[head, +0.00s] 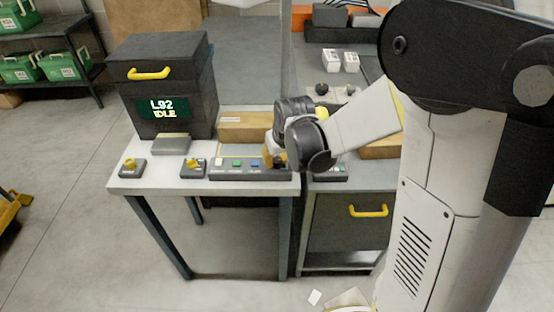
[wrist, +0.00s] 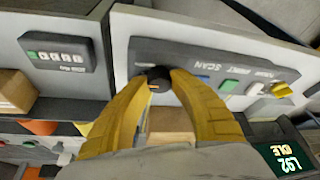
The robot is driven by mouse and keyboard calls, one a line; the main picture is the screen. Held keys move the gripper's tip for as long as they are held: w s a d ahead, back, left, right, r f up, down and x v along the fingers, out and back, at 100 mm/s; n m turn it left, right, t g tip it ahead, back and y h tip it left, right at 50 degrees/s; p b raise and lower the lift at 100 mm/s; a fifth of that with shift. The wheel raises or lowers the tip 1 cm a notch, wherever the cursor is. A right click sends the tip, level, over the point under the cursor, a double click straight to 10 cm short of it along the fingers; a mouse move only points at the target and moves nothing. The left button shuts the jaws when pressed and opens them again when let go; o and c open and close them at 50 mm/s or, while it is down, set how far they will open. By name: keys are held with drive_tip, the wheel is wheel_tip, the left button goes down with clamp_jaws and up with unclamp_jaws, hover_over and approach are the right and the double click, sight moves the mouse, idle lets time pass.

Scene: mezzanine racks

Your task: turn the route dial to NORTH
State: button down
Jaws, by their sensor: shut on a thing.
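A dark control panel (head: 228,175) lies along the front of the white table; the wrist view also shows this panel (wrist: 185,52). At one end is a round black knob (wrist: 157,74) with a pale mark. My gripper (wrist: 156,82) has its two yellow fingers closed on opposite sides of this knob; in the head view my gripper (head: 276,158) is over the panel's right end. I cannot read any NORTH marking or a route label; the fingers hide part of the knob. White, green and blue buttons with lettering such as SCAN sit beside it.
Two separate yellow knobs, a far-left knob (head: 130,162) and a nearer knob (head: 193,163), stand on small boxes. A black case (head: 168,80) reads L92 IDLE. A cardboard box (head: 240,128) is behind the panel. Another button box (wrist: 60,58) is on the adjoining bench.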

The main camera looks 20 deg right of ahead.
drive_tip(key=c, duration=1.1)
unclamp_jaws()
drive_tip(key=v, duration=1.2)
drive_tip(key=s+r+t, duration=0.2)
drive_tip(key=s, duration=1.3)
drive_tip(key=shift+s+a+r+m+t, duration=0.2)
drive_tip(key=shift+r+m+t, duration=0.1)
drive_tip(key=shift+r+m, duration=0.1)
